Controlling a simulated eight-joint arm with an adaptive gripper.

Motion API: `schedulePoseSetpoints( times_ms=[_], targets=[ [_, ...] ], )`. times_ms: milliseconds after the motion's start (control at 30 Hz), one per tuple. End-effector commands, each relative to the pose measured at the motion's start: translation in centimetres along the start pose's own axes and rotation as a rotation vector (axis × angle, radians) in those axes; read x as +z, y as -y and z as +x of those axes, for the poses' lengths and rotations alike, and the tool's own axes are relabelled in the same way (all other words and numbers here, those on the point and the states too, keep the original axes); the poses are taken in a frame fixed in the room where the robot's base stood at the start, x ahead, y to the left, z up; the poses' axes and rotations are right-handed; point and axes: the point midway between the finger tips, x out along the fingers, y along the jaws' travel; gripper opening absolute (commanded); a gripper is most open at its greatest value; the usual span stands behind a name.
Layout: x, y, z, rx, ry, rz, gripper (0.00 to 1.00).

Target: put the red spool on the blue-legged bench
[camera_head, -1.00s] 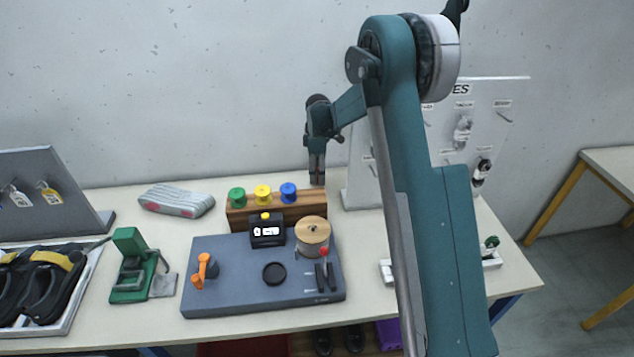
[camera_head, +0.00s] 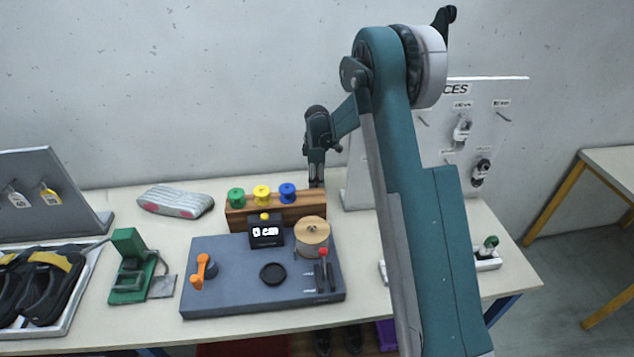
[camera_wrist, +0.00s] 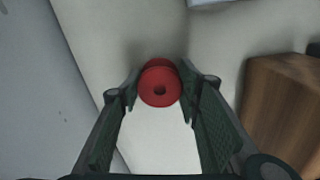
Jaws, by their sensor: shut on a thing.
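My gripper (camera_wrist: 160,88) is shut on the red spool (camera_wrist: 160,86) in the wrist view, with the spool's round end and dark centre hole facing the camera. In the head view my gripper (camera_head: 316,178) points down behind the right end of the wooden rack. The red spool cannot be made out there. The blue-legged bench (camera_head: 512,268) has a pale top, which lies under the gripper in the wrist view (camera_wrist: 215,60). I cannot tell whether the spool touches the bench top.
The wooden rack (camera_head: 275,212) holds green, yellow and blue spools; its block (camera_wrist: 285,105) stands right of my gripper in the wrist view. A grey station (camera_head: 225,300) is in front. The white board (camera_head: 500,140) stands to the right, the wall behind.

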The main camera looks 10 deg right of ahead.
Motion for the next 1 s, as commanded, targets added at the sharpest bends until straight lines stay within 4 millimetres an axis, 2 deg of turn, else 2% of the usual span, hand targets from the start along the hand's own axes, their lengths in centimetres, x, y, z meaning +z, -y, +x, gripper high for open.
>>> schedulePoseSetpoints(
  times_ms=[300,333,433,800,1000],
  targets=[
    [0.0,0.0,0.4,0.000,0.000,0.000,0.22],
    [0.0,0.0,0.3,0.000,0.000,0.000,0.38],
    [0.0,0.0,0.3,0.000,0.000,0.000,0.49],
    [0.0,0.0,0.2,0.000,0.000,0.000,0.49],
    [0.0,0.0,-0.6,0.000,0.000,0.000,0.49]
  ],
)
